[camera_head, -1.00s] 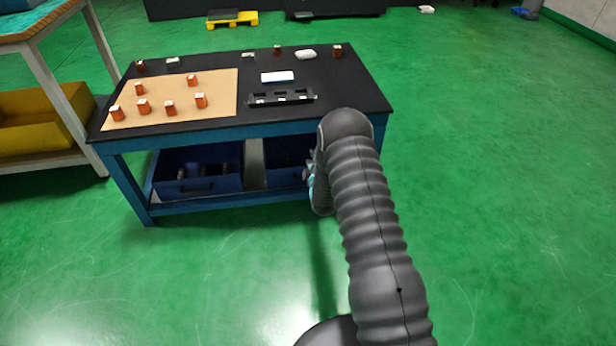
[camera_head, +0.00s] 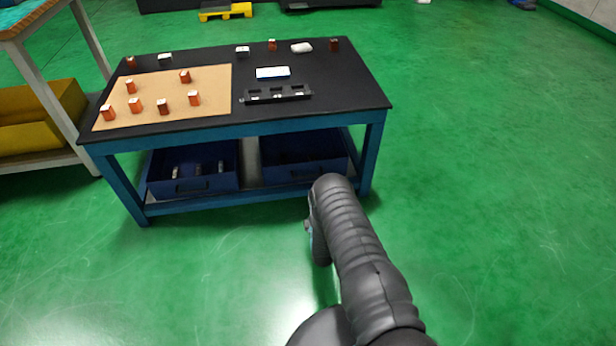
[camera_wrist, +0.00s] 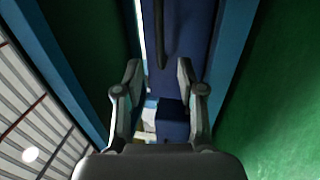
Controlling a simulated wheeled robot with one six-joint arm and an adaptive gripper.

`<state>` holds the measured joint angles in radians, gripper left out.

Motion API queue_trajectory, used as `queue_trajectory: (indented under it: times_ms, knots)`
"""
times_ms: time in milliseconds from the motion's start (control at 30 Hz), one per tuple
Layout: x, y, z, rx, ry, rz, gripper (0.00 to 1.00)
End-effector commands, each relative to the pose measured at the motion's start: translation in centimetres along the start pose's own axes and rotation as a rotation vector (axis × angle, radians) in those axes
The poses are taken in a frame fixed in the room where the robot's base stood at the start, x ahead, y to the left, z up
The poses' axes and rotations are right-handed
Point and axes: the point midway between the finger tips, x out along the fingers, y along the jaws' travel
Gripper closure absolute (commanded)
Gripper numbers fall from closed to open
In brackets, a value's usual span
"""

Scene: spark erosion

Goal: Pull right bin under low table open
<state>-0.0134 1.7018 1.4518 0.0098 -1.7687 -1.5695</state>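The low table (camera_head: 300,119) has a black top and a blue frame. The right bin (camera_head: 285,173) is a dark blue box on its lower shelf, partly hidden by my arm. In the wrist view a blue bin front (camera_wrist: 193,30) lies ahead, with a dark bar-like handle (camera_wrist: 160,40) on it. My gripper (camera_wrist: 158,76) is open, its two fingers apart on either side of the line of the handle. The handle appears beyond the fingertips, with nothing clearly held. In the head view my gripper is mostly hidden behind my arm.
The left bin (camera_head: 207,184) sits beside the right bin and holds small items. A tan mat (camera_head: 210,78) with several orange-red blocks and a black holder (camera_head: 277,95) are on top. A shelf with a yellow bin (camera_head: 35,135) stands at left. Green floor in front is clear.

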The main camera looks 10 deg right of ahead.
Motion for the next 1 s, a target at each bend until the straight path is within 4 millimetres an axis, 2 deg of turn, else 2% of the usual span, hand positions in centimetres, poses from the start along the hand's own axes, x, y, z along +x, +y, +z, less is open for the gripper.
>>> queue_trajectory:
  times_ms: [200,500,700,1000]
  knots:
    - [4.3,0.1,0.1,0.0,-0.001,0.004,0.61]
    - [9.0,0.0,0.3,0.0,-0.003,0.002,0.61]
    - [10.4,0.0,0.3,0.0,-0.004,0.0,0.61]
    - [10.7,0.0,0.3,0.0,-0.004,-0.001,0.61]
